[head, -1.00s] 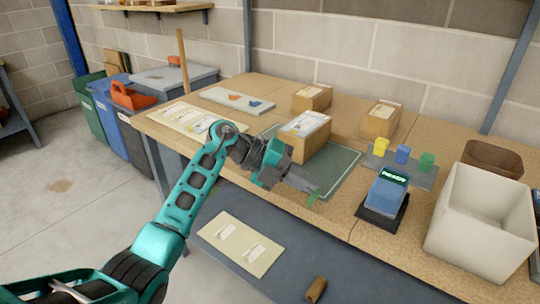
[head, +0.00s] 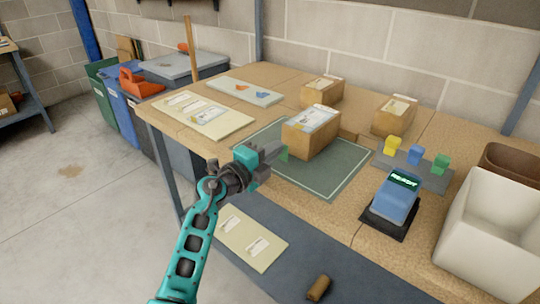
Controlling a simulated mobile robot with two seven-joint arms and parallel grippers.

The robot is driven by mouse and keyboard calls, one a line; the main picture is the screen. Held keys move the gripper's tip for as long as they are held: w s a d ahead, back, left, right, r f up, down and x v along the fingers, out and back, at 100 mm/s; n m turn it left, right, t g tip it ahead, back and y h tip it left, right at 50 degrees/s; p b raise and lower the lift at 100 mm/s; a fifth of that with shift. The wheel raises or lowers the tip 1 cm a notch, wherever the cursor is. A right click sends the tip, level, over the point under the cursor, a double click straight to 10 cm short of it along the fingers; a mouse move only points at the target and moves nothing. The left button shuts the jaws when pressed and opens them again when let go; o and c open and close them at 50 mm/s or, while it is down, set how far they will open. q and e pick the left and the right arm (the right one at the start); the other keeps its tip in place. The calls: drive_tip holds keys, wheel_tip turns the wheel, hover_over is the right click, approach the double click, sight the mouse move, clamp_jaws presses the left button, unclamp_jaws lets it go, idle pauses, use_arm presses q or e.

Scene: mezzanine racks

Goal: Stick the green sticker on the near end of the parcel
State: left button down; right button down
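The parcel (head: 312,138) is a brown cardboard box with a white label on top. It sits on the dark green mat (head: 335,180) on the workbench. My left gripper (head: 274,152) is just left of the parcel's near end, over the mat's left edge. Its fingers look closed on the small green sticker (head: 284,154), which shows at the fingertips. A small gap seems to lie between sticker and parcel, though contact is hard to judge from here. My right gripper is not in view.
Two smaller boxes (head: 322,92) (head: 393,117) stand behind. A blue device with a lit display (head: 393,199), colored blocks on a grey strip (head: 437,178) and a white bin (head: 490,225) stand right. Sheets (head: 204,114) lie at left. The mat's near part is clear.

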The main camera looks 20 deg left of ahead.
use_arm(q)
drive_tip(key=b+x, duration=0.2)
drive_tip(key=x, duration=0.1)
drive_tip(key=shift+w+d+f, duration=0.1)
drive_tip(key=shift+w+f, duration=0.05)
drive_tip(key=shift+w+d+b, duration=0.2)
drive_tip(key=shift+w+b, duration=0.1)
drive_tip(key=shift+w, duration=0.25)
drive_tip(key=shift+p, duration=0.45)
idle(0.5)
drive_tip(key=shift+w+p, duration=0.1)
drive_tip(key=shift+p, duration=0.25)
